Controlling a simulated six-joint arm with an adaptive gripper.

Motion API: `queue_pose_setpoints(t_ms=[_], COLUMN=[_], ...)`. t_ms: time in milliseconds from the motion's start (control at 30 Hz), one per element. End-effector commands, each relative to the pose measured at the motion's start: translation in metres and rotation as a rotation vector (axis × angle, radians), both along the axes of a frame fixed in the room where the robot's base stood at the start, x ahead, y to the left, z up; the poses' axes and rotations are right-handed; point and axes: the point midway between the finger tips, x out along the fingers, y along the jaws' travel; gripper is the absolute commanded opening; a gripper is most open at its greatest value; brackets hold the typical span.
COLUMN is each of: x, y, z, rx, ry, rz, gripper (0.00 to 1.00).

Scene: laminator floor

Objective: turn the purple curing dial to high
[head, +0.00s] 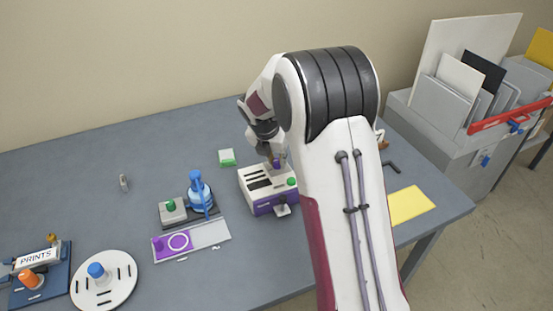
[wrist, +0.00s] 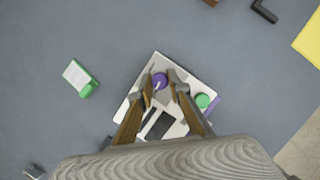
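The purple curing dial (wrist: 160,79) is a round knob on top of a white device with a purple base (head: 262,206). A pale pointer line on the dial runs toward the lower left in the wrist view. My gripper (wrist: 161,84) is above the device, with one finger on each side of the dial. Its fingers are apart, with a narrow gap to the dial visible, at least on the right. In the head view my gripper (head: 275,155) is low over the device and partly hides the dial. Any setting marks around the dial are too small to read.
A green knob (wrist: 203,101) sits beside the dial on the same device. A green-and-white block (head: 227,158) stands to its left. A yellow sheet (head: 408,205) lies right.

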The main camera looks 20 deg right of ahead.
Motion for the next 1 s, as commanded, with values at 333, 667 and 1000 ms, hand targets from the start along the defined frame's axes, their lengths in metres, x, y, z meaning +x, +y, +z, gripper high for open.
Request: queue_pose_setpoints(t_ms=[333,667,1000], x=[0.0,0.0007,0.0021], y=[0.0003,0.001,0.0019], z=[0.0001,0.0005,0.0004], rx=[-0.001,-0.001,-0.001], ry=[0.001,0.001,-0.001], rz=[-0.008,-0.095,-0.282], gripper=[0.0,0.0,0.0])
